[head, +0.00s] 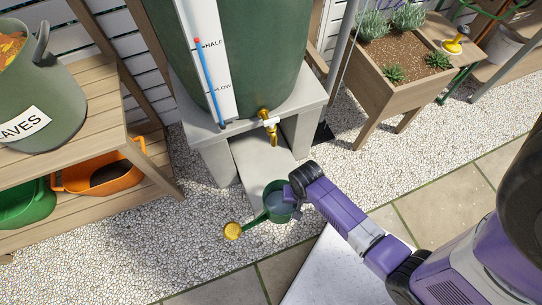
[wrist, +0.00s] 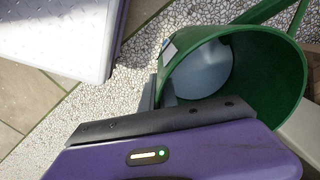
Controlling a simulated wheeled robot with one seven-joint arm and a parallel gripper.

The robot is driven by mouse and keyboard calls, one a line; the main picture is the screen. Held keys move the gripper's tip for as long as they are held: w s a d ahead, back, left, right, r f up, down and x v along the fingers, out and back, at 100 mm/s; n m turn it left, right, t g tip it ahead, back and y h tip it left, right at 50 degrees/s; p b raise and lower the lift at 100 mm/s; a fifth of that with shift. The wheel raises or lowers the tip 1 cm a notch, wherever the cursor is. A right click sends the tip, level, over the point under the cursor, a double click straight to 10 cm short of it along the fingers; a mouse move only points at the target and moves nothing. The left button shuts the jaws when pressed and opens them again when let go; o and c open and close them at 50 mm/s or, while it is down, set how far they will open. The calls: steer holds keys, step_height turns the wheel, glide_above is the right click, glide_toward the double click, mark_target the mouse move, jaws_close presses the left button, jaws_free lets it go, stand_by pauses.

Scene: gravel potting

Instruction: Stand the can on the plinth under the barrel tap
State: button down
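The green watering can (head: 279,203) has a yellow rose on its spout, which points left and toward the front. My gripper (head: 291,187) is at the can's right rim, its fingers partly hidden in the head view. In the wrist view the fingers (wrist: 163,94) close on the can's wall (wrist: 262,70), one outside and one inside. Greyish-blue shows inside the can. The grey plinth (head: 262,158) lies below the brass tap (head: 268,124) of the green barrel (head: 250,60). The can is at the plinth's front end; I cannot tell whether it touches anything beneath.
Concrete supports (head: 218,162) flank the plinth and carry the barrel's slab. A wooden shelf (head: 100,110) with an orange trug (head: 98,178) stands left. A wooden planter (head: 400,85) stands right. Open gravel (head: 190,235) lies in front and left.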

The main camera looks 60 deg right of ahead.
steer(key=s+f+m+b, duration=0.3)
steer(key=s+f+b, duration=0.2)
steer(key=f, duration=0.2)
steer(key=shift+d, duration=0.25)
steer(key=w+d+b, duration=0.6)
steer(key=w+d, duration=0.5)
steer(key=w, duration=0.5)
steer(key=shift+f+b, duration=1.75)
steer(key=shift+f, duration=1.6)
steer(key=shift+w+d+f+b, duration=0.15)
steer(key=shift+w+f+b, duration=0.1)
steer(key=shift+b, duration=0.1)
steer(key=shift+s, duration=0.1)
